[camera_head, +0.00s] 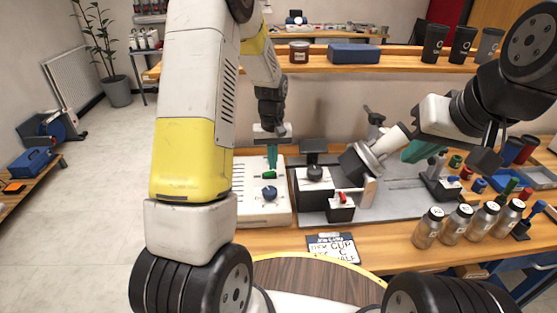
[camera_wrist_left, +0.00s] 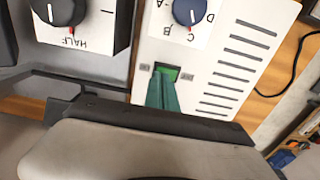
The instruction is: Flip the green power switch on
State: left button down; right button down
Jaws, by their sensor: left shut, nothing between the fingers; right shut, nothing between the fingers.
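The green power switch (camera_head: 269,175) is on the top of a white control box (camera_head: 246,210), above a dark blue knob (camera_head: 270,193). In the left wrist view the switch (camera_wrist_left: 171,72) sits in a dark frame between two small dark labels. My left gripper (camera_head: 272,164) points down at the switch with its green fingers together and empty. In the left wrist view its fingertips (camera_wrist_left: 162,84) overlap the switch and hide part of it; I cannot tell whether they touch. The switch's position is unclear. My right gripper (camera_head: 415,152) is shut and empty, over the right side of the bench.
A grey machine with a black knob (camera_head: 315,174) and a red-switch box (camera_head: 341,207) stand right of the control box. Several jars (camera_head: 457,223) stand at the right front. A sign (camera_head: 333,248) lies at the front edge.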

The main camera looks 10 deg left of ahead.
aim_at(273, 173)
pick_arm(q)
jog(key=shift+f, duration=1.05)
dwell(0.5)
jog(key=shift+r, duration=3.55)
jog(key=s+r+m+t+h, duration=0.1)
jog(key=s+r, duration=0.4)
jog(key=r, duration=0.2)
jog(key=s+r+t, duration=0.2)
jog(key=s+r, duration=0.2)
jog(key=r, duration=0.3)
jog(key=s+d+r+m+t, duration=0.1)
jog(key=s+r, duration=0.1)
jog(key=s, duration=0.5)
jog(key=s+d+r+m+t+h, duration=0.1)
jog(key=s+r+t, duration=0.1)
jog(key=s, duration=0.6)
jog(key=shift+s+r+m, duration=0.15)
jog(key=shift+r+m, duration=0.25)
jog(key=shift+r, duration=0.4)
jog(key=shift+d, duration=0.1)
